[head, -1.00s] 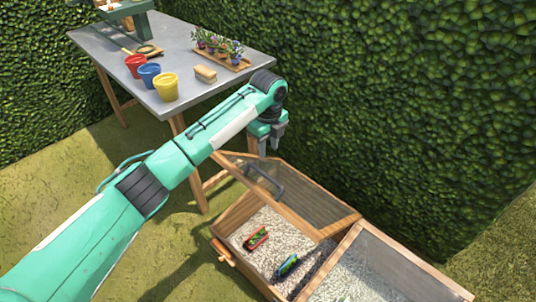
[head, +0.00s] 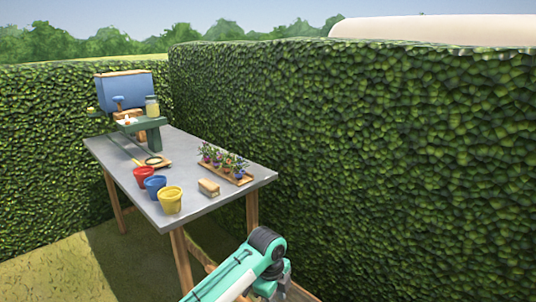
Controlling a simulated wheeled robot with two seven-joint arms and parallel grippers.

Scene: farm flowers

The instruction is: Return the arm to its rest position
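My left arm comes in at the bottom, with its dark wrist joint at the lower middle. My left gripper (head: 270,288) hangs below that joint at the bottom edge, in front of the table's near right side. Only its upper body shows; the fingers are cut off by the picture's edge, so I cannot tell whether they are open or shut. My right gripper is not in view.
A grey table (head: 215,203) holds red (head: 144,177), blue (head: 154,187) and yellow (head: 170,201) pots, a brush (head: 209,187), a flower tray (head: 241,181) and a green stand (head: 153,136). Tall hedges (head: 400,150) close the back and right. Grass (head: 60,270) is clear at left.

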